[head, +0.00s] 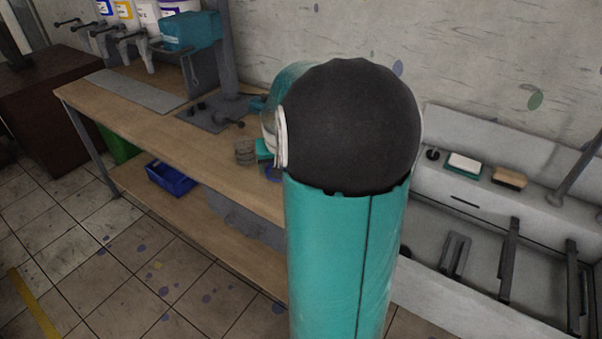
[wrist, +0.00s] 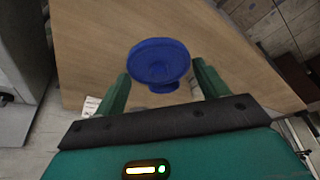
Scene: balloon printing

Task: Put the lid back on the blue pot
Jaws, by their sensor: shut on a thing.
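A round blue lid (wrist: 160,60) with a raised rim sits between the fingertips of my gripper (wrist: 162,68) in the wrist view. My gripper is shut on it, one green finger at each side. A smaller blue part shows just below the disc; I cannot tell whether it is the lid's knob or part of the pot. I cannot make out the blue pot separately.
A blue bin (head: 170,179) is on the lower shelf. A grey sink (head: 475,235) is at the right, with brushes on its ledge.

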